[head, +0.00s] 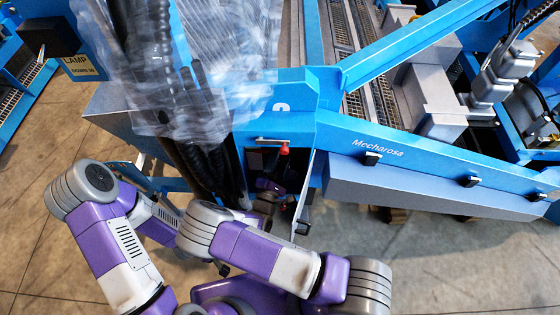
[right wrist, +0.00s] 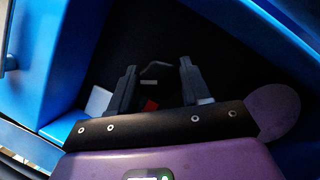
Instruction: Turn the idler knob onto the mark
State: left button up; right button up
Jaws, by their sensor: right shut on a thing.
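In the right wrist view my right gripper (right wrist: 157,90) reaches into a dark recess, with its two dark fingers on either side of a dark thing (right wrist: 155,72) that I take to be the idler knob. The gripper is shut on it. The knob's outline is hard to make out against the black. A small pale bar (right wrist: 149,82) shows between the fingers; I cannot tell whether it is the mark or part of the knob. In the head view my right wrist (head: 268,186) is inside the machine's opening and the knob cannot be made out.
The blue machine frame (head: 330,130) surrounds the opening closely. A red-tipped part (head: 285,150) stands at its top, and a thin panel edge (head: 306,185) borders it on the right. Clear plastic sheeting (head: 200,70) and black hoses (head: 180,120) hang at the left. A red patch (right wrist: 151,105) shows near the fingers.

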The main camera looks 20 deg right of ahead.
dwell(0.3)
jog(key=o, duration=1)
jog(key=shift+o, duration=0.2)
jog(key=shift+a, duration=0.1)
jog(key=p+v, duration=0.1)
jog(key=v, duration=0.6)
jog(key=shift+s, duration=0.2)
jog(key=shift+a+f, duration=0.1)
